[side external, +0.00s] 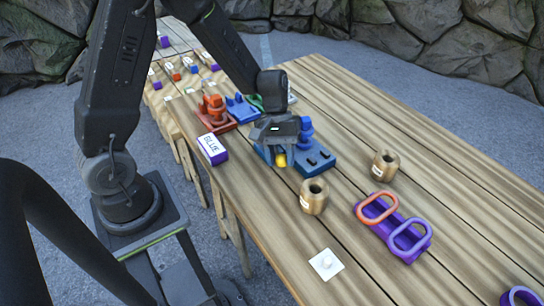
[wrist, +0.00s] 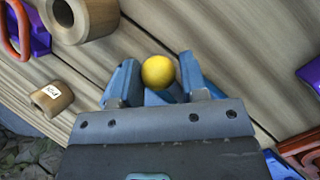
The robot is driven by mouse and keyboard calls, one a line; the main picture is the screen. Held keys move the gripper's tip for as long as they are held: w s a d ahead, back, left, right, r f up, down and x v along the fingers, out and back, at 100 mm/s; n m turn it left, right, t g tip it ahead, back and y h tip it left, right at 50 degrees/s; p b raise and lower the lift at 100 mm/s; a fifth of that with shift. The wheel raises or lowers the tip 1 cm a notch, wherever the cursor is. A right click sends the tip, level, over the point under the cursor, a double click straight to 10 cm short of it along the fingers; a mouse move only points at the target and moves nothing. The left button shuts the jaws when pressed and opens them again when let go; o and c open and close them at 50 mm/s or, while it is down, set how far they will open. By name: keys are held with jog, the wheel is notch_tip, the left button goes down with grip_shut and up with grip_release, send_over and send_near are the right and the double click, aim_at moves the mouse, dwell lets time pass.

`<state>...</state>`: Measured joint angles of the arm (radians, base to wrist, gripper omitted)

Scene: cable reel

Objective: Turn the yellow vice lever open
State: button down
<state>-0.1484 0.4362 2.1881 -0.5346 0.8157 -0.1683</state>
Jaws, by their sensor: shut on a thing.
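The vice is a blue block assembly (side external: 318,160) on the wooden bench in the side view, with a blue upright part to the right of my gripper. Its yellow lever (side external: 281,160) shows as a small yellow end just below my gripper (side external: 279,150). In the wrist view the lever's round yellow knob (wrist: 158,72) sits between the two blue-grey fingers of my gripper (wrist: 158,80). My gripper is shut on the lever. My gripper hides much of the vice and the lever's shaft.
Two wooden spools (side external: 314,197) (side external: 384,166) stand to the right. A labelled purple-and-white box (side external: 213,148) lies left of my gripper. A red fixture (side external: 215,112) stands behind.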

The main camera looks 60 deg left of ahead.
jog(key=shift+w+n+t, duration=0.6)
jog(key=shift+w+n, duration=0.4)
jog(key=shift+n, duration=0.1)
jog(key=shift+w, duration=0.1)
jog(key=c, duration=0.7)
grip_release()
jog(key=v, duration=1.3)
jog(key=shift+a+r, duration=0.3)
jog(key=s+d+r+m+t+y, duration=0.1)
jog(key=s+r+m+t, duration=0.1)
jog(key=s, duration=0.3)
jog(key=s+d+r+m+t+y, duration=0.2)
jog(key=s+r+m, duration=0.1)
jog(key=s+m, duration=0.2)
jog(key=s+d+r+m+t+y, duration=0.1)
jog(key=s+d+r+m+t, duration=0.1)
jog(key=s, duration=0.4)
jog(key=shift+s+r+m+y, duration=0.3)
jog(key=shift+s+m, duration=0.05)
jog(key=shift+m, duration=0.55)
